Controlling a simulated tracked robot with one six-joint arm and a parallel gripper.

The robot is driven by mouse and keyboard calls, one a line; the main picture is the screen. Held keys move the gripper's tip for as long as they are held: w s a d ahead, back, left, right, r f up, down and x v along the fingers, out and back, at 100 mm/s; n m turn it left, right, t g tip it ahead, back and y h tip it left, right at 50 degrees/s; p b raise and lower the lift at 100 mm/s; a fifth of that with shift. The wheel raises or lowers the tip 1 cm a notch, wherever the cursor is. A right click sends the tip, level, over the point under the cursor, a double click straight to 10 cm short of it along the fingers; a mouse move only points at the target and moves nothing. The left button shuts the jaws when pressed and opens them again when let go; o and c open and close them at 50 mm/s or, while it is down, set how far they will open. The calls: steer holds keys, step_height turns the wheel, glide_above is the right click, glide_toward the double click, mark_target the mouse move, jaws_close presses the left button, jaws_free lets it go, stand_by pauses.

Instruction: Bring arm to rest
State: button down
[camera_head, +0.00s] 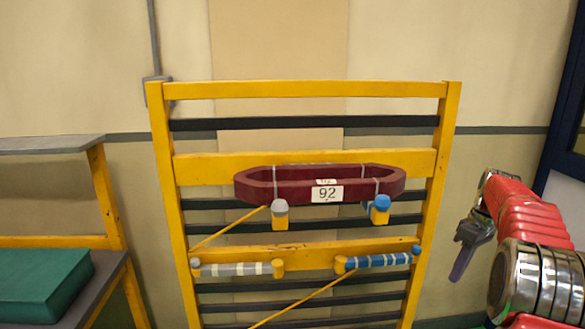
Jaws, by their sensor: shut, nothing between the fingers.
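My gripper (459,272) is at the right of the head camera view, at the end of my red and silver arm. It points downward, with its grey fingers together and nothing visible between them. The arm is folded at the right edge, and part of it lies outside the picture. The gripper is to the right of the yellow rack (452,130) and appears apart from it.
A dark red coil (260,190) labelled 92 rests on the rack's grey-tipped and blue-tipped pegs. Grey (235,269) and blue (378,261) striped bars sit below. A yellow-framed shelf (110,205) at left holds a green box (45,285). A dark-blue-framed door is at far right.

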steer(key=s+a+r+m+t+h, duration=0.1)
steer(key=s+a+r+m+t, duration=0.1)
steer(key=s+a, duration=1.2)
steer(key=s+a+r+m+t+h, duration=0.1)
steer(key=s+a+r+m+t, duration=0.2)
steer(key=s+a, duration=1.1)
steer(key=shift+s+a+m+t, duration=0.25)
steer(key=shift+s+m, duration=0.35)
steer(key=shift+s, duration=1.3)
steer(key=shift+d+r, duration=0.1)
